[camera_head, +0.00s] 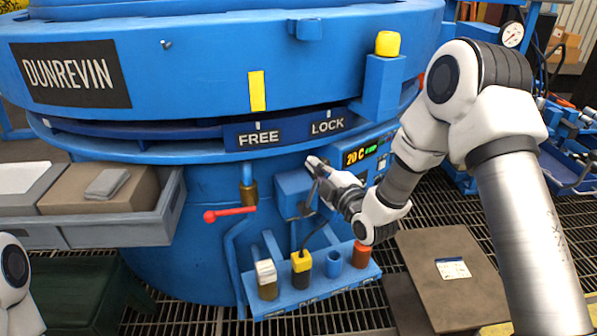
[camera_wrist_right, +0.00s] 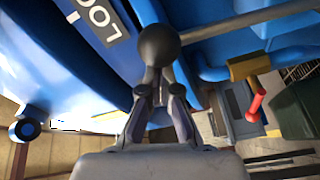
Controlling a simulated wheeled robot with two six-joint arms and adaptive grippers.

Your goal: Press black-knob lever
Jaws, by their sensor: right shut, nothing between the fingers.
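The black knob (camera_wrist_right: 159,45) of the lever shows in the right wrist view, with its grey rod (camera_wrist_right: 245,22) running off to the upper right. My right gripper (camera_wrist_right: 161,88) is shut and empty, its fingertips just below the knob in that view; I cannot tell whether they touch it. In the head view my right gripper (camera_head: 316,166) is in front of the blue furnace, beside a small blue box (camera_head: 294,188) below the LOCK label (camera_head: 327,127). I cannot make out the black knob there; the gripper may hide it. My left gripper is out of view.
A red-handled valve (camera_head: 230,213) sticks out left of my right gripper. A blue rack (camera_head: 318,294) with several coloured-top containers stands below. The temperature display (camera_head: 361,156) is close on the right. A grey tray (camera_head: 120,232) juts out at left.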

